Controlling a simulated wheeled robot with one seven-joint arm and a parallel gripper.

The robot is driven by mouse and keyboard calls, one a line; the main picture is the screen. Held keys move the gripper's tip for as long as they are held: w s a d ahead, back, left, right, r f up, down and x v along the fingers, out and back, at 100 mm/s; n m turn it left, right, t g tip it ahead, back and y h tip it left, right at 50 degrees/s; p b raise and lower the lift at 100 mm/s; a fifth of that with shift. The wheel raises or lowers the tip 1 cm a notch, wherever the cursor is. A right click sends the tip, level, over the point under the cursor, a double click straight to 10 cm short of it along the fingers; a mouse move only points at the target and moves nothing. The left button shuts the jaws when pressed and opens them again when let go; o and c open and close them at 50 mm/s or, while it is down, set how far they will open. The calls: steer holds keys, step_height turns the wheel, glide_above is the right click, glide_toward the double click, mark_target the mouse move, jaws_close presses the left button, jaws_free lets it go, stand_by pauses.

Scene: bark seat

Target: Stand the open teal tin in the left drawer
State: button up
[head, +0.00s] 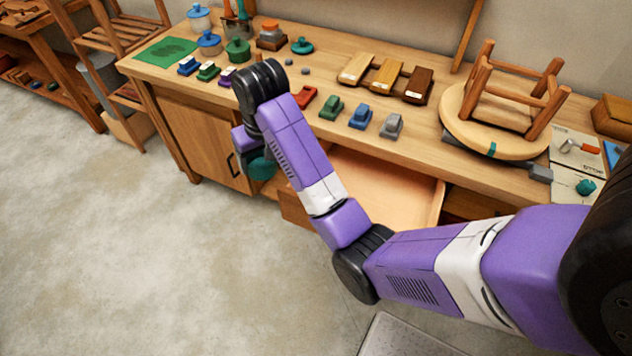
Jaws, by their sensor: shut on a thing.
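My gripper (250,150) is at the end of my bent arm, in front of the bench and left of the open drawer. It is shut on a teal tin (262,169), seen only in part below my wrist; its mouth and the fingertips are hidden. The left drawer (390,182) is pulled out under the bench top. The part of its pale floor that shows is bare, and my forearm covers its left part.
A closed cupboard door (203,143) is behind my gripper. The floor at left is clear.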

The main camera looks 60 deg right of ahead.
steer(key=s+d+f+m, duration=0.3)
steer(key=s+d+m, duration=0.1)
steer(key=s+d, duration=0.75)
steer(key=m+g+h, duration=0.1)
steer(key=m+g, duration=0.1)
steer(key=m, duration=0.1)
glide_above(363, 203)
steer(key=a, duration=0.3)
steer(key=f, duration=0.1)
steer(key=a+x, duration=0.1)
steer(key=x, duration=0.4)
steer(key=s+a+x, duration=0.1)
steer(key=x, duration=0.4)
steer(key=s+a+x, duration=0.1)
steer(key=x, duration=0.4)
steer(key=shift+d+f+b, duration=0.1)
steer(key=shift+f+b, duration=0.3)
steer(key=shift+f, duration=0.1)
steer(key=shift+h, duration=0.3)
steer(key=shift+f, duration=2.25)
steer(key=shift+f, duration=0.15)
steer(key=o, duration=1.6)
